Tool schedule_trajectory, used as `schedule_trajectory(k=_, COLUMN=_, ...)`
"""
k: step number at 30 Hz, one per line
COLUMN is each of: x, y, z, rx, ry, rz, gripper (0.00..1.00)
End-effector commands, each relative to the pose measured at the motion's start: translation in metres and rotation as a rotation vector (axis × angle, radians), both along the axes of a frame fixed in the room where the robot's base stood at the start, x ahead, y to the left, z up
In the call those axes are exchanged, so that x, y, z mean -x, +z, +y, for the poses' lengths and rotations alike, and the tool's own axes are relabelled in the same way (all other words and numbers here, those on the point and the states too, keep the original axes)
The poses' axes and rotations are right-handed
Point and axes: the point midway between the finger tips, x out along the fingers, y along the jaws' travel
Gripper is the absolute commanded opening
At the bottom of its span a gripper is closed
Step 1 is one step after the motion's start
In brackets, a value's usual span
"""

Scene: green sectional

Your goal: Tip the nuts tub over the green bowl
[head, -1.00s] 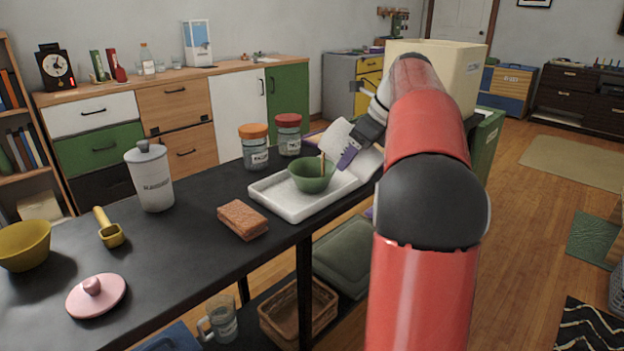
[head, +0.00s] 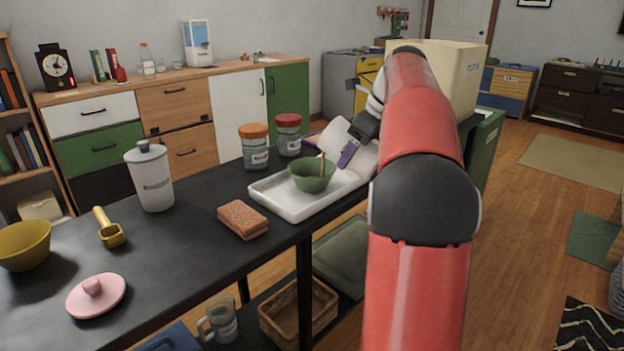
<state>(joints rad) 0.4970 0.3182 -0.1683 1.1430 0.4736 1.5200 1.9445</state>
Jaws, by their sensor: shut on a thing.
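The green bowl (head: 312,177) stands upright on a white tray (head: 285,211) on the black table. My gripper (head: 349,152) is just right of the bowl and a little above it. It is shut on a pale tub (head: 331,137), which is tilted with its left end above the bowl. The tub's label cannot be read, and the gripper hides part of it. A thin brown upright shape (head: 322,163) shows at the bowl; I cannot tell whether it is falling nuts or a utensil. The bowl's contents are hidden.
Two jars, orange-lidded (head: 255,147) and red-lidded (head: 288,135), stand behind the tray. A brown sponge (head: 242,219), white canister (head: 150,177), yellow scoop (head: 109,228), pink lid (head: 96,295) and yellow bowl (head: 24,246) are to the left. The table's middle front is clear.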

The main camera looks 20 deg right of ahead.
Motion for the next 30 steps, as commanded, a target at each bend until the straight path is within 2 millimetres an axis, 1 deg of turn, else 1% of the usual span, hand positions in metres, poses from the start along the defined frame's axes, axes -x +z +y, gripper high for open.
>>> schedule_trajectory(k=30, x=-0.0004, y=0.0054, z=0.0003, rx=0.032, ry=0.000, rz=0.049, gripper=0.37)
